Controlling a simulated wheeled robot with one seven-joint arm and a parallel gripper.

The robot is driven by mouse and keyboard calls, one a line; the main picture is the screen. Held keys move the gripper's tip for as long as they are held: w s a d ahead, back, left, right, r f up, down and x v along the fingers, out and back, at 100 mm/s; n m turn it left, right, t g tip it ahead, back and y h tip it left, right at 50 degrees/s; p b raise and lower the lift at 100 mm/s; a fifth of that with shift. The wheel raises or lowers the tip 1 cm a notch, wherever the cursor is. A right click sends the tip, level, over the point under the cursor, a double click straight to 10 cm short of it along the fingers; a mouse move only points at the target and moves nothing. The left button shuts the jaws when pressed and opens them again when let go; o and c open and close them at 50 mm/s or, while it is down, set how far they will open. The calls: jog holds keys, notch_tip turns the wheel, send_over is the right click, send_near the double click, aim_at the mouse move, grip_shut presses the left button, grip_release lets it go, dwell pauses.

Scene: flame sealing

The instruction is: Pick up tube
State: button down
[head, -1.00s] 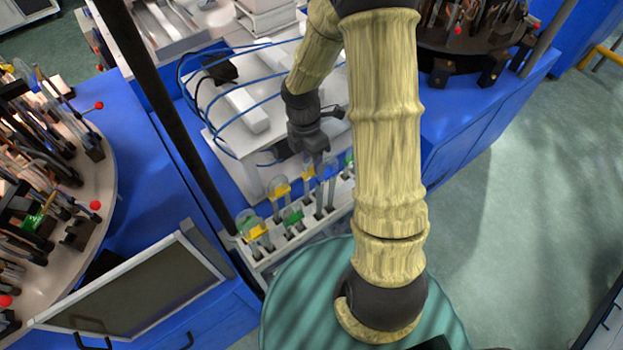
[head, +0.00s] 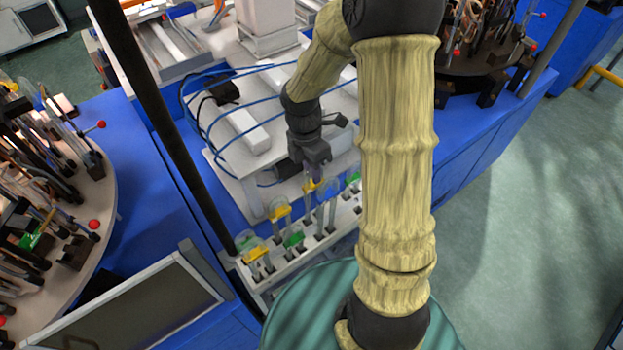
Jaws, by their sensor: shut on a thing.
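My gripper (head: 316,167) is dark grey and points down at the back edge of a white tube rack (head: 285,272). It is shut on a tube (head: 320,190) near a blue cap and a yellow cap (head: 311,186); the small picture leaves it unclear which cap is the held tube's. The tube's lower end still appears among the rack's slots, and I cannot tell whether it is clear of them. Other tubes stand in the rack, with yellow caps (head: 279,210) and green caps (head: 293,240). My arm hides the rack's right end.
A white bench (head: 215,165) with blue cables lies behind the rack. A black post (head: 165,120) rises at its left. A monitor (head: 130,315) stands at the front left. A round carousel (head: 60,215) with tools is at the far left. Open floor (head: 520,220) lies at the right.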

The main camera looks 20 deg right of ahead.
notch_tip(320, 180, up, 3)
jog(key=shift+r, duration=0.15)
jog(key=s+d+b, duration=0.1)
jog(key=d+b, duration=0.1)
jog(key=d, duration=0.7)
jog(key=s+d+b, duration=0.2)
jog(key=d, duration=0.6)
jog(key=shift+s+d, duration=0.25)
jog(key=shift+d, duration=0.1)
